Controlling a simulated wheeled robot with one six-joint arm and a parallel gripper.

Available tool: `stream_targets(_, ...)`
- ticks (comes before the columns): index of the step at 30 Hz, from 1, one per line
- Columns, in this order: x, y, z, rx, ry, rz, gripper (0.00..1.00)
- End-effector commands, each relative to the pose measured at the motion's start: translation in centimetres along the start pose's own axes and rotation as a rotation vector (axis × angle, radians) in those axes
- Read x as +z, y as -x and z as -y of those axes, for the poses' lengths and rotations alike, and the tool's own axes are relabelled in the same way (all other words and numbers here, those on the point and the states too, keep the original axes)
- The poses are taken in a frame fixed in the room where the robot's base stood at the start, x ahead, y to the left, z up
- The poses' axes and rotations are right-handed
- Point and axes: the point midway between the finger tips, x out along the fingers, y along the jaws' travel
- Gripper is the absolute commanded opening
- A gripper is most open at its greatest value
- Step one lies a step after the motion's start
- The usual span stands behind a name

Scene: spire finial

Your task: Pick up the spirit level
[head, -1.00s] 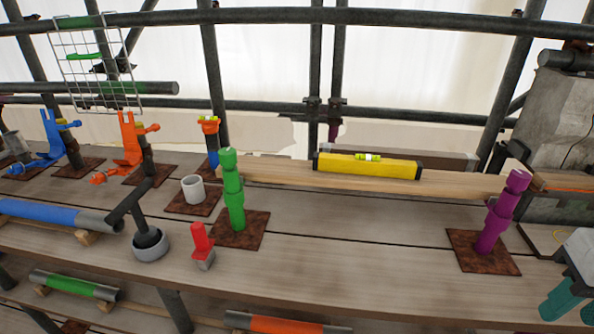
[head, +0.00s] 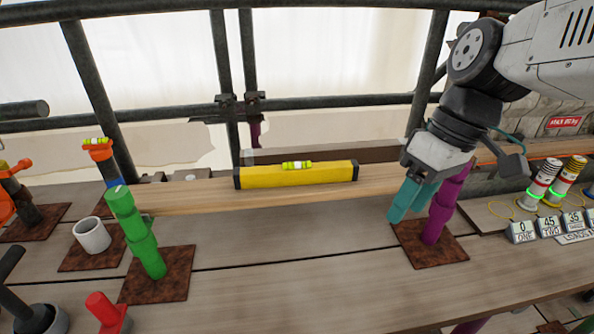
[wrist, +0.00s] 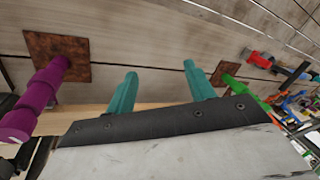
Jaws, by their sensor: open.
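The spirit level (head: 296,175) is a long yellow bar with black ends and a green vial on top. It lies on a pale wooden plank (head: 210,195) at the back of the bench in the head view. My gripper (head: 405,208) has teal fingers and hangs to the right of the level, apart from it, in front of or beside the purple post. In the wrist view the gripper (wrist: 160,85) has its two fingers spread with nothing between them. The level cannot be made out in the wrist view.
A purple post (head: 446,205) stands on a rusty plate close to my gripper. A green post (head: 135,232), a white cup (head: 92,235) and a red-topped piece (head: 103,310) stand at left. Scaffold tubes run behind. Bench boards between the posts are clear.

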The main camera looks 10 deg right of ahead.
Motion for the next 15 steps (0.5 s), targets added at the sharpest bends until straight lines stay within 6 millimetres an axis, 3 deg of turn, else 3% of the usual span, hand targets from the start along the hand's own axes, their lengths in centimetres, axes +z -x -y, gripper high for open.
stream_targets(5,-7.4,-1.3,-1.0,-0.257,0.378,-0.109,0.54)
stream_targets(9,-13.0,-2.4,-2.9,-0.383,0.646,-0.298,0.54)
stream_targets(15,-18.8,-4.1,-6.4,-0.416,0.912,-0.573,0.54)
